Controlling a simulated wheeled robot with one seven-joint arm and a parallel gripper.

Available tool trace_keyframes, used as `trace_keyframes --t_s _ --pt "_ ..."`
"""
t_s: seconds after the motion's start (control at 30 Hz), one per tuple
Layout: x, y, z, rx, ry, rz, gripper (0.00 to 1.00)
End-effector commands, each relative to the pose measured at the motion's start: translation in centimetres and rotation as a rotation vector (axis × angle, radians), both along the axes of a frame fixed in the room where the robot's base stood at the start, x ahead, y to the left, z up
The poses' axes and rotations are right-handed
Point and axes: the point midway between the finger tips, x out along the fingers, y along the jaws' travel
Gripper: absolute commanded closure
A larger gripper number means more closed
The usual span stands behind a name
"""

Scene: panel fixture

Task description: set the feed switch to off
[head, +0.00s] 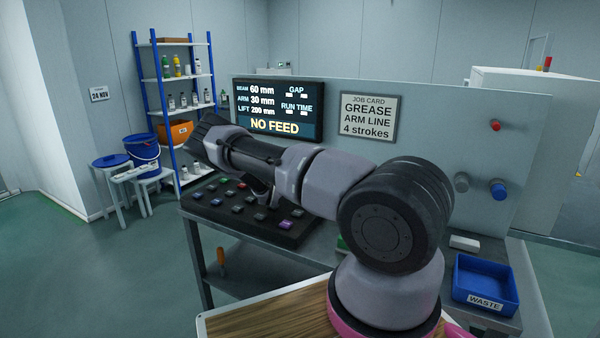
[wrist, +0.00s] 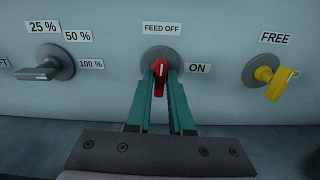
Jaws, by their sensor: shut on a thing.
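The feed switch (wrist: 160,77) is a red handle on a round grey base, at the upper middle of the wrist view. A FEED OFF label (wrist: 161,28) sits above it and an ON label (wrist: 197,68) to its right. The handle stands about upright, in line with FEED OFF rather than turned toward ON. My gripper (wrist: 160,70) has its two green fingers on either side of the red handle and is shut on it. The fingers cover part of the base. In the head view I cannot make out the fingers or this switch.
A grey selector (wrist: 54,67) with percent labels is left of the switch; a yellow handle (wrist: 275,80) marked FREE is right. In the head view, the display (head: 278,110) reads NO FEED. A button board (head: 207,217) and a blue waste tray (head: 487,284) are on the bench.

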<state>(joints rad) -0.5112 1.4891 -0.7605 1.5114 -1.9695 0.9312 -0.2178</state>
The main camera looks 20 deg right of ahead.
Motion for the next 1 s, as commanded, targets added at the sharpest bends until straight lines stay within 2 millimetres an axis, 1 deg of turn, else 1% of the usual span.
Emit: trace_keyframes --t_s 0.2,0.67,0.7,0.73,0.77,1.0 --pt "-0.04 0.11 -0.16 -0.031 0.043 0.001 1.00" --pt "-0.04 0.10 -0.19 -0.037 0.052 0.001 1.00" --pt "-0.04 0.10 -0.19 -0.037 0.052 0.001 0.73" --pt "-0.04 0.10 -0.19 -0.037 0.052 0.001 0.61" --pt "-0.04 0.10 -0.18 -0.036 0.051 0.001 0.55" --pt "-0.02 0.05 -0.09 -0.037 0.050 0.000 0.55"
